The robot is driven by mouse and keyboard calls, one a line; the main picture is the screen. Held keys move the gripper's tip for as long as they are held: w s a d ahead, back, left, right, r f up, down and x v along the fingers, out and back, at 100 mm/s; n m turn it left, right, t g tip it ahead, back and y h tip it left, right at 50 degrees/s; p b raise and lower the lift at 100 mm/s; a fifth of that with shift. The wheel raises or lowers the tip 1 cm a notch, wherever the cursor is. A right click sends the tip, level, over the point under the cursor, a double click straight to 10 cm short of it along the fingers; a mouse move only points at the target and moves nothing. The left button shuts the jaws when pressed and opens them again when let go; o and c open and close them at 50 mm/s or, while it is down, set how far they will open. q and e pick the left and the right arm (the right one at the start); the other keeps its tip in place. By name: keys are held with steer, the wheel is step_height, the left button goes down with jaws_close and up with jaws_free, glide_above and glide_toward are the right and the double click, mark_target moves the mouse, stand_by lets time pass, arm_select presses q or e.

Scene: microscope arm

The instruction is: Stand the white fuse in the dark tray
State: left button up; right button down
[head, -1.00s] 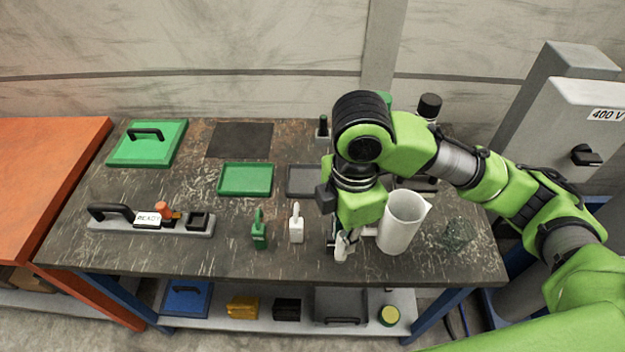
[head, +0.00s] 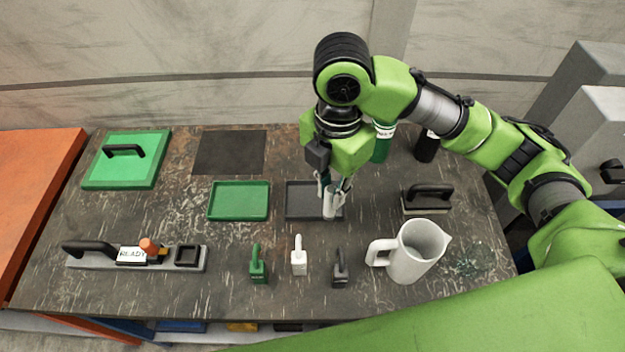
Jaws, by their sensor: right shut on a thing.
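The dark tray (head: 298,203) lies flat at the middle of the bench, just right of a green tray. My right gripper (head: 332,187) points down over the right part of the dark tray. It is shut on a pale, upright cylinder that looks like the white fuse (head: 329,206). The gripper fingers hide its upper part. I cannot tell whether its lower end touches the tray floor. My left gripper is not in view.
A green tray (head: 239,201) lies beside the dark tray. Green (head: 258,270), white (head: 299,262) and dark (head: 340,272) handled pieces stand in front. A white jug (head: 415,254) and black-handled block (head: 427,202) stand right. A green bottle (head: 381,146) stands behind.

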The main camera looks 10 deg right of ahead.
steer(key=w+f+p, duration=0.1)
steer(key=w+f, duration=0.2)
steer(key=w+f+p, duration=0.2)
steer(key=w+f, duration=0.2)
steer(key=w+f+p, duration=0.1)
steer(key=w+f, duration=0.3)
steer(key=shift+a+p, duration=0.3)
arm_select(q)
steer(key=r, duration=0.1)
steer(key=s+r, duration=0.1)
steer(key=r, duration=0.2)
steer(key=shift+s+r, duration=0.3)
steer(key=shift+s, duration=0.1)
arm_select(e)
steer(key=shift+f, duration=0.4)
steer(key=shift+f, duration=0.15)
steer(key=c, duration=2)
jaws_free()
steer(key=shift+o, duration=0.2)
